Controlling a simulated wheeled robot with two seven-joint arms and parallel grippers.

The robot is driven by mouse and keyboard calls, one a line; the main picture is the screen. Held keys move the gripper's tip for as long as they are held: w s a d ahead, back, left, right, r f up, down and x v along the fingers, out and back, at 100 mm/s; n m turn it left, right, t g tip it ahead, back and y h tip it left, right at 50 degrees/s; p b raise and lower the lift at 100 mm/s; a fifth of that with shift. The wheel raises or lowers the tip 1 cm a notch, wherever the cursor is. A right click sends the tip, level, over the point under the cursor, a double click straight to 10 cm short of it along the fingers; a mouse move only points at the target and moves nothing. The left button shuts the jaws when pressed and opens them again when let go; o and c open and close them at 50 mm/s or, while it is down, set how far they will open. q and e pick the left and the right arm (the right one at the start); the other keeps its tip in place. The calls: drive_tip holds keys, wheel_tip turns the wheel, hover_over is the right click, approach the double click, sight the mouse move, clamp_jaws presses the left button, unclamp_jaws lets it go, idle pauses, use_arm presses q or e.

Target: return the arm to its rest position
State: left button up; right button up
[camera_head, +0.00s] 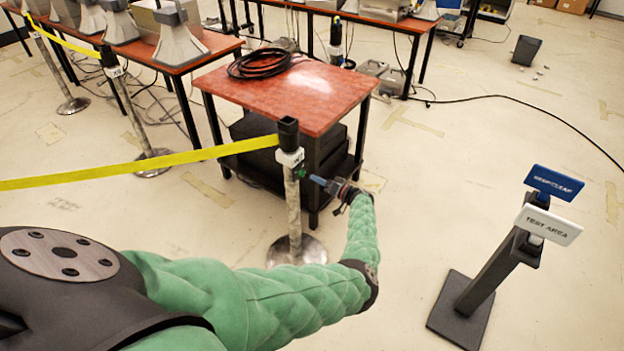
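My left arm, covered in green padding, comes in from the lower left and reaches forward across the floor area. My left gripper (334,187) is at its far end, beside the stanchion post (293,195) and in front of the red-topped table (300,95). A small blue piece shows at the gripper's tip, close to the post. It is too small to tell whether this is part of the gripper or something held, or whether it touches the post. The finger opening is not clear. My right gripper is not in view.
A yellow belt (150,168) runs left from the post. A stand with a blue sign (553,183) and a white sign (548,224) is at the right. A black cable coil (260,63) lies on the table. Floor between table and sign stand is clear.

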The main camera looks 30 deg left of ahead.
use_arm(q)
drive_tip(key=shift+d, duration=0.35)
idle(0.4)
